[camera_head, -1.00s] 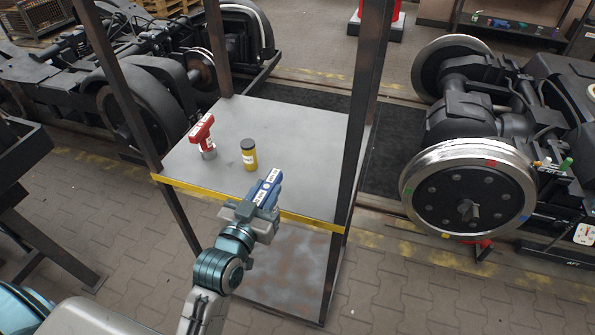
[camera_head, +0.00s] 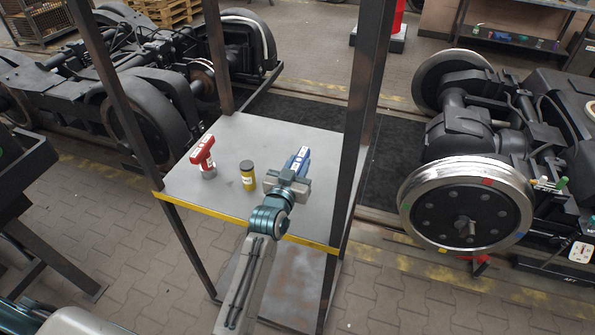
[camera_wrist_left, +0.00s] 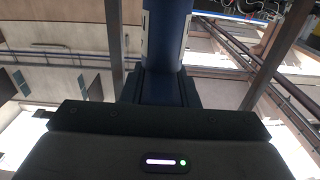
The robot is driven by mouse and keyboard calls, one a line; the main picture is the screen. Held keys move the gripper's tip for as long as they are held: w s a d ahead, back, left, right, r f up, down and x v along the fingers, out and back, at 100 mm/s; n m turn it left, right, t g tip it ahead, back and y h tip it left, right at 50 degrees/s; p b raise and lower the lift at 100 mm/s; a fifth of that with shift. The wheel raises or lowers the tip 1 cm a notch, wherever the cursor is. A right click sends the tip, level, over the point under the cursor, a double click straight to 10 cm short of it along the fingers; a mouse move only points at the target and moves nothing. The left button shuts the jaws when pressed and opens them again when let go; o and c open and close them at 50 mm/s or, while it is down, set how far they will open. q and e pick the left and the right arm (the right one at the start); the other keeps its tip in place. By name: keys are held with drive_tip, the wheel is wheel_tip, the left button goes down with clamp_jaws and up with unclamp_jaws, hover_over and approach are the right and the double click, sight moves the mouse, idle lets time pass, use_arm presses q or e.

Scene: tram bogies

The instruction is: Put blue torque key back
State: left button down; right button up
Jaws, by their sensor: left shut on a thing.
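The blue torque key (camera_head: 300,157) is in my left gripper (camera_head: 289,182), over the right part of the grey shelf top (camera_head: 262,127). The gripper is shut on it. In the left wrist view the blue key (camera_wrist_left: 166,45) rises from the gripper (camera_wrist_left: 160,95). My right gripper is not in view.
A wheelset (camera_head: 466,205) stands to the right.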

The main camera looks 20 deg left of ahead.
use_arm(q)
wheel_tip(320, 180, down, 2)
drive_tip(key=shift+f+p, duration=0.15)
drive_tip(key=shift+p, duration=0.25)
drive_tip(key=shift+f, duration=0.45)
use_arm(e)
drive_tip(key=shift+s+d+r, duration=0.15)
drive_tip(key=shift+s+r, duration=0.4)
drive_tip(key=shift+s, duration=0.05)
use_arm(q)
drive_tip(key=shift+f, duration=0.1)
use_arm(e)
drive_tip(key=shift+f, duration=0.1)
use_arm(q)
drive_tip(key=c, duration=1.1)
unclamp_jaws()
drive_tip(key=shift+s, duration=0.1)
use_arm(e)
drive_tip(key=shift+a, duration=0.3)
